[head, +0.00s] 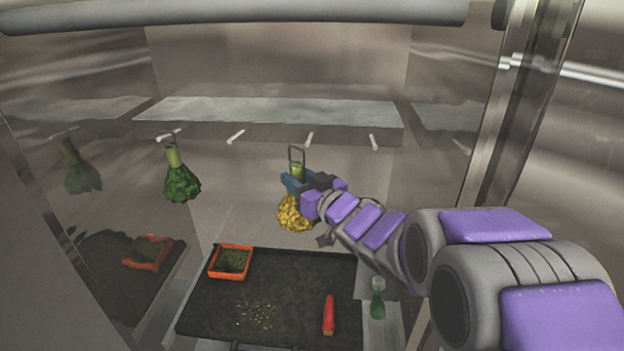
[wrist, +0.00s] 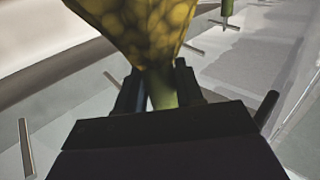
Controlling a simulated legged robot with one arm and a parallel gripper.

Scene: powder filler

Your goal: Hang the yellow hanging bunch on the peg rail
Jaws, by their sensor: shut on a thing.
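The yellow hanging bunch (head: 294,214) hangs upright in the head view, with a green neck (head: 297,172) and a grey loop on top. My gripper (head: 291,184) is shut on the neck, just above the yellow part. In the wrist view the yellow bunch (wrist: 148,28) fills the top, with its neck between my jaws (wrist: 160,92). The peg rail (head: 270,133) runs across the back wall. A bare peg (head: 309,139) shows just above and right of the loop. The loop looks apart from it; I cannot tell the depth between them.
A green bunch (head: 182,184) hangs at the rail's left end. Other bare pegs (head: 235,136) (head: 374,142) flank the middle one. Below are a dark mat (head: 285,285), an orange tray (head: 231,276), a red tool (head: 329,315) and a green bottle (head: 377,300). A glass edge (head: 503,110) stands right.

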